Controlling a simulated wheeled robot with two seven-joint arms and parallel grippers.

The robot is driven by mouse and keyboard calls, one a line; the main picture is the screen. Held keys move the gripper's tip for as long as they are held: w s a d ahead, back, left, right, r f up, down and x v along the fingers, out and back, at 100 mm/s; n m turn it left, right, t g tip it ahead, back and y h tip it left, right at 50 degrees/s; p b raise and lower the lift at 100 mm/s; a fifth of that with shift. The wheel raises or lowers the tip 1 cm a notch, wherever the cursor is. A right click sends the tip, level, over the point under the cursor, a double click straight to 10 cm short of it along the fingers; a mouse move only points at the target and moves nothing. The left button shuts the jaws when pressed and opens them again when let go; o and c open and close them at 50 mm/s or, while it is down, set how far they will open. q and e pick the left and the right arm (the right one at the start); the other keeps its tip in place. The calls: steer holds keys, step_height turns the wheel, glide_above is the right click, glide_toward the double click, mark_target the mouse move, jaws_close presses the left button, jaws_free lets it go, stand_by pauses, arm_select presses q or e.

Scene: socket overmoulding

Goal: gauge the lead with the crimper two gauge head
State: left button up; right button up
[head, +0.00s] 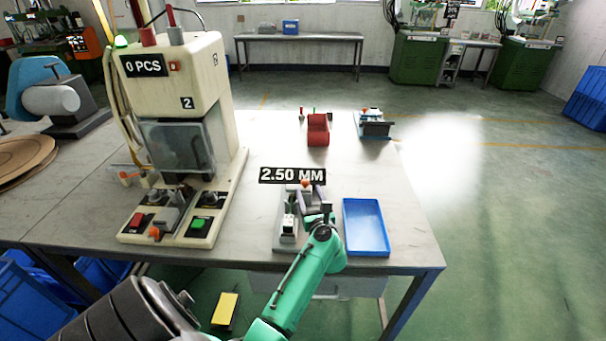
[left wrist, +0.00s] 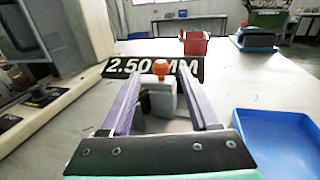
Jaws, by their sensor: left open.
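The gauge (head: 289,228) is a small grey-white device near the table's front edge, under a black "2.50 MM" sign (head: 292,175). Its orange knob (head: 305,183) also shows in the left wrist view (left wrist: 161,67), above a pale block (left wrist: 163,98). My left gripper (head: 313,197) is over the gauge from the front. In the left wrist view its two purple fingers stand apart, one on each side of the block, with visible gaps. I cannot make out a lead between them. Crimper two (head: 180,75) is the tall cream press on the left, marked "2" and "0 PCS". My right gripper is out of view.
A blue tray (head: 366,228) lies just right of the gauge. A red device (head: 318,130) and a blue-grey one (head: 373,125) stand at the table's back. The crimper's base, with red and green buttons, stands to the left. The table's middle is mostly clear.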

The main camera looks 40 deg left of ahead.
mark_target(304, 179)
arm_select(q)
steer(key=x, duration=0.9)
steer(key=shift+w+a, duration=0.15)
jaws_close()
steer(key=shift+f, duration=0.1)
stand_by(0.8)
